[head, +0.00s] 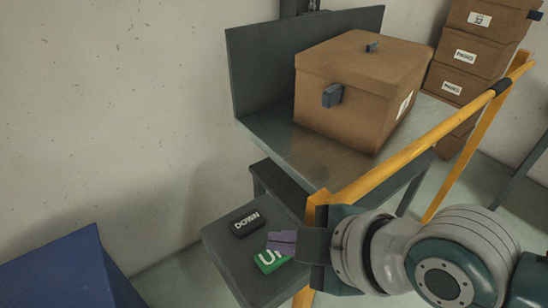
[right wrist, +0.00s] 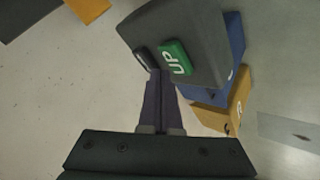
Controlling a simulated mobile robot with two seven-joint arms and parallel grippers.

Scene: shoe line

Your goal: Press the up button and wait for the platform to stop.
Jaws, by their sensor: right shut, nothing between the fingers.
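The green up button (head: 268,264) is on a small grey panel (head: 222,234) in front of the platform. The black down button (head: 245,222) is beside it, farther back. My right gripper (head: 272,243) is shut and empty, with its fingers over part of the up button in the head view. In the right wrist view the shut fingers (right wrist: 162,75) point towards the panel, and the up button (right wrist: 175,57) shows just beyond and right of the tips. I cannot tell whether they touch. The grey platform (head: 310,160) carries a brown box (head: 345,105). My left gripper is not in view.
A yellow rail (head: 410,150) runs along the platform's right side, close to my right arm. Several brown boxes (head: 470,60) are stacked at the back right. A blue object (head: 70,275) stands at the lower left. A wall is behind.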

